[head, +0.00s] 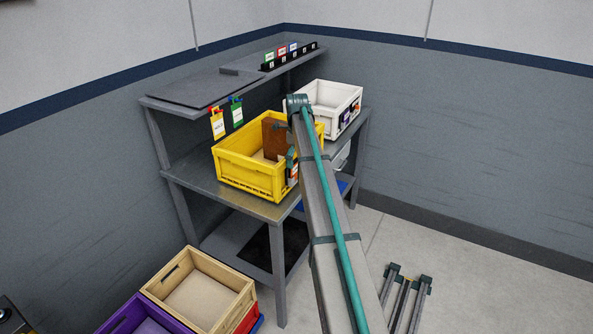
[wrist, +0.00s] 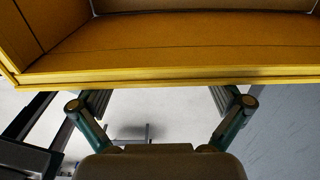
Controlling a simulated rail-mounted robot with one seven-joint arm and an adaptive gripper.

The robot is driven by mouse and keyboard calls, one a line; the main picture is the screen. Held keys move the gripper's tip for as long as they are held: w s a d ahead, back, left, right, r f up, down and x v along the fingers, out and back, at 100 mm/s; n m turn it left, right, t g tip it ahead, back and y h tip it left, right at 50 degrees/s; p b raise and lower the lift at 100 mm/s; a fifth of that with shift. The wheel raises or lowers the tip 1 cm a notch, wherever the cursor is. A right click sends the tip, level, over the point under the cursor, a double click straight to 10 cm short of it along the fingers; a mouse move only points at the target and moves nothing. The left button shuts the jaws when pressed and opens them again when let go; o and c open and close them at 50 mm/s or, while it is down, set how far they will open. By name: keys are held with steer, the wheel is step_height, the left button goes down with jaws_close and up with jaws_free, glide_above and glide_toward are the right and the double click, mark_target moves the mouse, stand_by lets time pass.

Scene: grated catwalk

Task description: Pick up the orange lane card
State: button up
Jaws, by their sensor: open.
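A yellow-orange card (head: 217,125) hangs by a red clip from the shelf's front edge; a green card (head: 237,113) hangs to its right. Another small card (head: 292,173), white with some orange, shows at the right end of the yellow crate (head: 240,178), partly hidden by my arm. I cannot tell from the head view which one is the orange lane card. My gripper (wrist: 161,100) is open and empty in the wrist view, fingers spread just below the rim of a yellow crate (wrist: 180,76). No card shows between the fingers.
The yellow crate, holding a brown upright piece (head: 275,137), and a white crate (head: 331,100) stand on a grey bench (head: 199,178). The upper shelf (head: 185,92) carries small coloured cards (head: 281,51). Wooden (head: 202,290) and purple (head: 136,315) crates are at lower left.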

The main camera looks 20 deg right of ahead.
mark_target(296, 163)
steer(key=f+p, duration=0.1)
steer(key=f, duration=0.3)
steer(key=shift+w+f+p, duration=0.15)
steer(key=shift+w+p, duration=0.05)
steer(key=shift+p, duration=0.1)
steer(key=shift+c, duration=0.2)
steer(key=c, duration=0.9)
steer(key=shift+o, duration=0.2)
